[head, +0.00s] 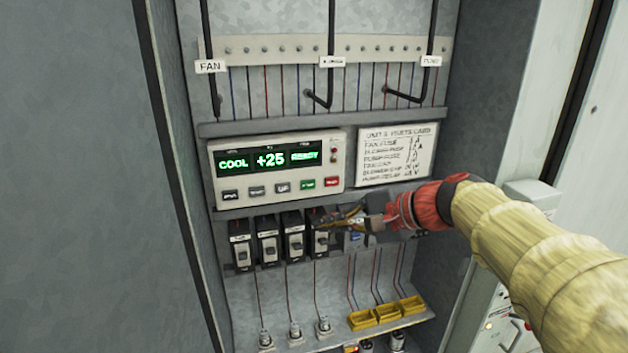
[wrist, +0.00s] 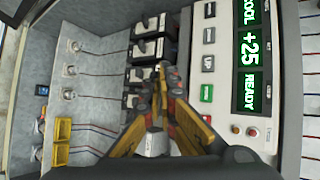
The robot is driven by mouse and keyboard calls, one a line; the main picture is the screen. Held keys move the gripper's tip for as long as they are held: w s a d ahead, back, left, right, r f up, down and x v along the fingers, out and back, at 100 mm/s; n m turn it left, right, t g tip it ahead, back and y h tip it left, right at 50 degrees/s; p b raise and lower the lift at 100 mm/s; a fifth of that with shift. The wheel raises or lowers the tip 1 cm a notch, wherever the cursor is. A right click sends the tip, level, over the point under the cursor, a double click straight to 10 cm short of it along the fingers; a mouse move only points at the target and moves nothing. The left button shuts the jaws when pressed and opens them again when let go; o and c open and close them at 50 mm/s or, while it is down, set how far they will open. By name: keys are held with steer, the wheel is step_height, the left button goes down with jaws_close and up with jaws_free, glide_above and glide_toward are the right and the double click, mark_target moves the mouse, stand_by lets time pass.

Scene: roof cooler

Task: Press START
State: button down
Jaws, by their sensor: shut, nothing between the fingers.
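The control unit (head: 280,165) has a green-lit display (head: 268,160) reading COOL, +25 and READY. Its lower row holds grey buttons, a green button (head: 307,184) and a red button (head: 332,182); the small lettering on the green one is hard to read. The green button also shows in the wrist view (wrist: 206,93), uncovered. My gripper (head: 318,222) is shut and empty. In the head view its tips lie below the green button, over the rightmost black breaker. In the wrist view the tips (wrist: 165,75) are left of the green button, apart from it in the picture.
A row of black breakers (head: 268,247) runs under the unit, close to my fingers. A paper parts card (head: 396,154) is right of the unit. Yellow trays (head: 387,312) and cable plugs (head: 295,330) stand on the shelf below. Cabinet walls close in both sides.

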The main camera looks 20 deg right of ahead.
mark_target(308, 185)
steer(key=r, duration=0.1)
steer(key=a+r+m, duration=0.1)
steer(key=shift+w+r+t+y, duration=0.25)
steer(key=shift+r+t+y, duration=0.05)
steer(key=shift+r+y, duration=0.1)
steer(key=shift+w, duration=0.1)
steer(key=shift+w+p, duration=1.05)
steer(key=shift+w, duration=3.25)
steer(key=shift+w, duration=0.15)
steer(key=shift+w, duration=0.3)
